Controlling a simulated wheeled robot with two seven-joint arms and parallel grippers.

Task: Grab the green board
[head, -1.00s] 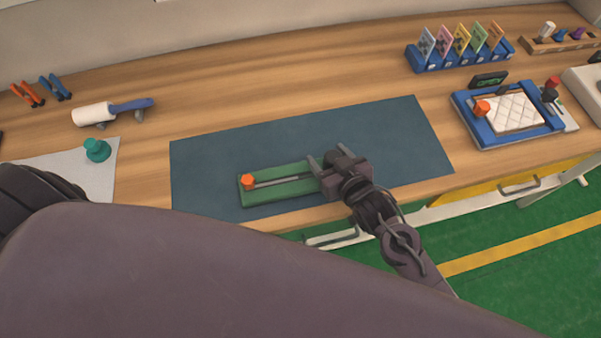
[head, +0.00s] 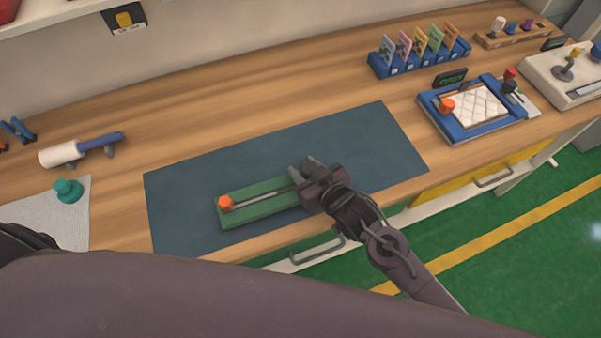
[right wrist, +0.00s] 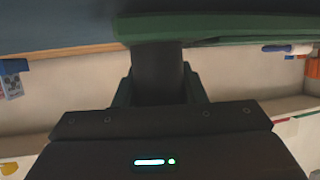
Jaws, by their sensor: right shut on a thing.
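The green board (head: 260,208) is a long flat piece with an orange knob (head: 225,203) at its left end and a thin grey rod along its top. It is over the dark blue mat (head: 350,140), near the mat's front edge. I cannot tell whether it is lifted clear of the mat. My right gripper (head: 300,184) is shut on the board's right end, which its fingers partly hide. In the right wrist view, the board (right wrist: 225,27) spans the top, against the dark gripper (right wrist: 157,55). My left gripper is not in view.
A blue fixture with a white quilted pad (head: 474,107) stands to the right. A blue card rack (head: 418,58) is behind it. A white roller (head: 62,154) and a teal knob (head: 68,190) are at the left. The mat behind the board is clear.

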